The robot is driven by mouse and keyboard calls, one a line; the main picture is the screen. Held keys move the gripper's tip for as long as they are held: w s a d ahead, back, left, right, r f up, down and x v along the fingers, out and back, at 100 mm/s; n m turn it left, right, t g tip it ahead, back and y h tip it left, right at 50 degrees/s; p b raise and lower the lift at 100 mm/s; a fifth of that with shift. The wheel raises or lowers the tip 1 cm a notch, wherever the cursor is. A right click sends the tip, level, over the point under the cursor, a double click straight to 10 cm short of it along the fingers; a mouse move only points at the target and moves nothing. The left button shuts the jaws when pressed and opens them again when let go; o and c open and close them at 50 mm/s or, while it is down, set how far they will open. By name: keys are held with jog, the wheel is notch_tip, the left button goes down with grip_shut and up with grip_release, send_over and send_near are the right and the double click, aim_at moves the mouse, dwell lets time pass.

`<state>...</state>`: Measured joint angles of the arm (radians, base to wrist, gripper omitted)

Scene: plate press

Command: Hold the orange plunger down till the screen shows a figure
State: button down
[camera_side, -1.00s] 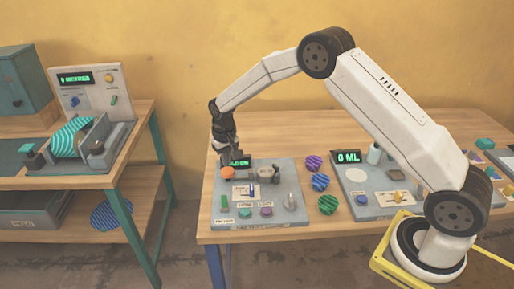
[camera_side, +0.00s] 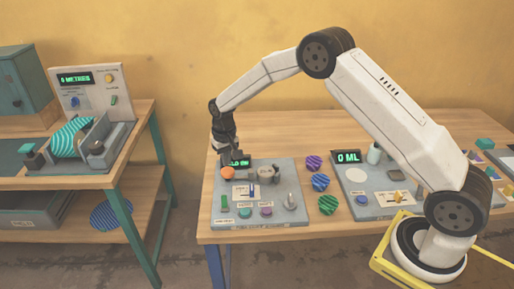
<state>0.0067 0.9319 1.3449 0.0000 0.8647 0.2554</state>
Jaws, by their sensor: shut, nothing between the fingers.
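The orange plunger (camera_side: 228,173) is a round orange knob at the back left of a grey press panel (camera_side: 270,211) on the wooden table. My gripper (camera_side: 226,158) is shut and empty, pointing down just above and behind the orange knob. I cannot tell whether the fingertips touch it. A small dark screen (camera_side: 241,163) with green characters sits right behind the knob. The gripper and knob partly cover it, and its text is too small and blocked to read fully.
The panel also carries a green switch, coloured buttons, a blue slider and a grey lever (camera_side: 290,203). A second panel with a "0 ML" screen (camera_side: 347,157) stands further right. Another bench (camera_side: 90,181) is at left.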

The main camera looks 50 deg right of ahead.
aim_at(228, 171)
jog(key=shift+f, duration=1.95)
dwell(6.0)
